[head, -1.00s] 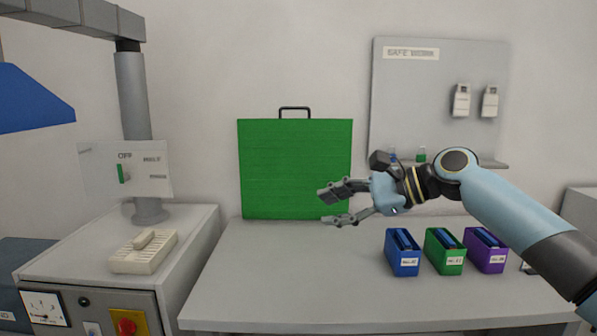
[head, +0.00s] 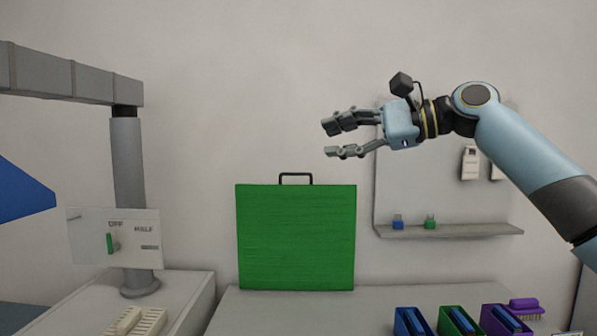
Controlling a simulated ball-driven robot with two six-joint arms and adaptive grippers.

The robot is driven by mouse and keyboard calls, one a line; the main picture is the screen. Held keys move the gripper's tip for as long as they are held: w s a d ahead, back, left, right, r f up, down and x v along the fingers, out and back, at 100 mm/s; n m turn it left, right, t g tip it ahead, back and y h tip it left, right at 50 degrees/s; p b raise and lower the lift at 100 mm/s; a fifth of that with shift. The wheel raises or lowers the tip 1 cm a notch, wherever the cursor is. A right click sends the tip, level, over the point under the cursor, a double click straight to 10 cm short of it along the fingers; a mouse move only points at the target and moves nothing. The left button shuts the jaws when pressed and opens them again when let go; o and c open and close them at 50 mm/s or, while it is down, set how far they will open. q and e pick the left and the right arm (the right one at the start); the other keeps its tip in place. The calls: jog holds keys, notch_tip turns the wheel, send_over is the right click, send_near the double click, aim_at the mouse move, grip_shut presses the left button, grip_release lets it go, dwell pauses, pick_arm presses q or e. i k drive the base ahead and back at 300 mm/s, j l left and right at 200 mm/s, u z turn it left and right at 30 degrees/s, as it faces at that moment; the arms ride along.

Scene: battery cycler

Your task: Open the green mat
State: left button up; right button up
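The green mat (head: 296,238) stands upright at the back of the table, flat against the wall. It looks like a folded square panel with a dark handle (head: 296,176) on its top edge. My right gripper (head: 334,139) is in the air above the mat's upper right corner, pointing left. Its fingers are apart with nothing between them, and it looks clear of the mat and handle. My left gripper is not in view.
Blue, green and purple bins (head: 457,322) stand at the table's front right, with a purple brush (head: 525,306) behind. A shelf (head: 450,231) with small bottles is on the right wall panel. A grey post (head: 128,190) with a switch plate (head: 115,238) stands left. The table before the mat is clear.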

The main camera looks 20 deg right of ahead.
aim_at(294, 237)
jog(key=i+l, duration=0.4)
jog(key=i, duration=0.15)
jog(key=i+l, duration=0.4)
jog(key=i, duration=0.2)
